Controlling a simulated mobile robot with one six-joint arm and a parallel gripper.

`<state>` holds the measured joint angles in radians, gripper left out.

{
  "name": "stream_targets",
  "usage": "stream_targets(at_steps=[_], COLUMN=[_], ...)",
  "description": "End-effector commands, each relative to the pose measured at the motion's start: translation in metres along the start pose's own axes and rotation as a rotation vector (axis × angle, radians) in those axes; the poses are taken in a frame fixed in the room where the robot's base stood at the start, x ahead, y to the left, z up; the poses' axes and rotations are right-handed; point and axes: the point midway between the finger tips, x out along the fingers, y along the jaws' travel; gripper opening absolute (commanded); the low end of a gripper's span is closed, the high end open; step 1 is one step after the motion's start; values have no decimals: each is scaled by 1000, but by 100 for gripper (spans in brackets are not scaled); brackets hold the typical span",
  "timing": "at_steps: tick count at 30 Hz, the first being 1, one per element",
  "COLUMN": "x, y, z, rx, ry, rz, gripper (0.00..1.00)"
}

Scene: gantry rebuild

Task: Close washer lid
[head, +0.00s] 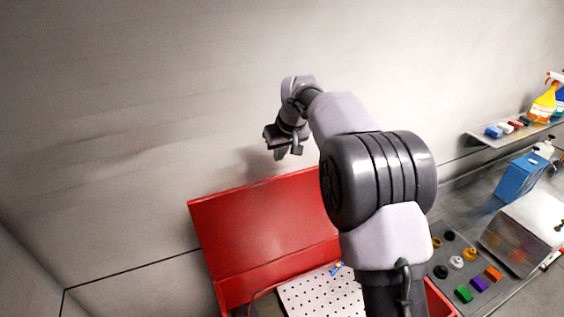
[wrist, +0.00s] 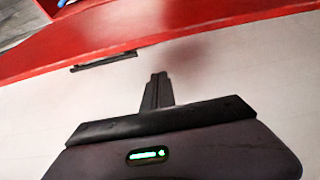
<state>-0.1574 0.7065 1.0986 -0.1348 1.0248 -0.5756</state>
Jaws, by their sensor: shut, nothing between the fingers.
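The red washer lid (head: 262,225) stands raised at the back of the red washer (head: 441,303), leaning towards the pale wall. The washer is open, and a white perforated plate (head: 322,295) shows inside it. My gripper (head: 279,155) is shut and empty, just above and behind the lid's top edge, near the wall. In the wrist view, the shut fingers (wrist: 157,88) point at the pale surface, and the lid (wrist: 130,35) runs across the top as a red band. My arm hides the lid's right part and much of the washer.
To the right, a grey bench (head: 510,290) holds several small coloured parts, a metal box (head: 525,230) and a blue container (head: 522,177). A shelf (head: 490,139) above carries small blocks and a yellow spray bottle (head: 543,103). The wall left of the lid is bare.

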Motion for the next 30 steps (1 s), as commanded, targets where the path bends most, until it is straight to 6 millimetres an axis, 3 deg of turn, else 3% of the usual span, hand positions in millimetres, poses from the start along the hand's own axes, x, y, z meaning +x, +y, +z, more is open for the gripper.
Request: stream_targets(at_steps=[5, 13, 30], x=[36, 23, 25], y=[-1, 0, 2], z=[0, 34, 42], rx=[1, 2, 2], ry=[-3, 1, 16], rz=[-1, 0, 0], gripper=[0, 0, 0])
